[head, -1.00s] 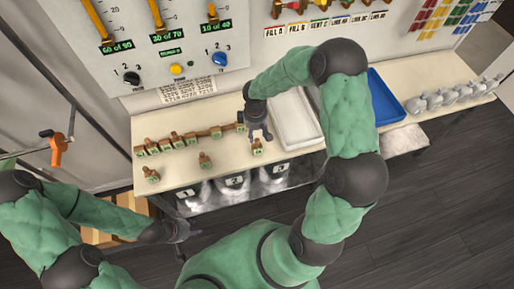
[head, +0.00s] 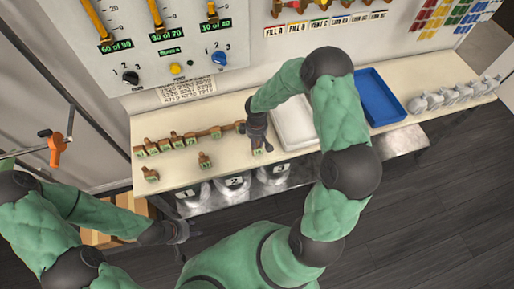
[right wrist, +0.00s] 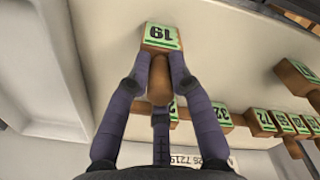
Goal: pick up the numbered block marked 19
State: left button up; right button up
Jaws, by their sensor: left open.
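The block marked 19 (right wrist: 162,36) has a green-edged label and a wooden knob, and its number shows upside down in the right wrist view. In the head view this block (head: 257,151) is at the front edge of the bench. My right gripper (right wrist: 160,62) has its fingers on either side of the knob, with the tips close to the block. Whether they press on it is unclear. In the head view the right gripper (head: 257,138) partly covers the block. My left gripper (head: 182,231) is open and empty, low in front of the bench.
Several similar blocks (head: 178,140) stand in a row on the bench to the left, and two single ones (head: 205,161) stand nearer the front. A white tray (head: 292,128) and a blue tray (head: 379,98) lie to the right. Numbered canisters (head: 233,182) are below the bench edge.

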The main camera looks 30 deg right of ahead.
grip_shut()
jog(key=shift+r, duration=0.1)
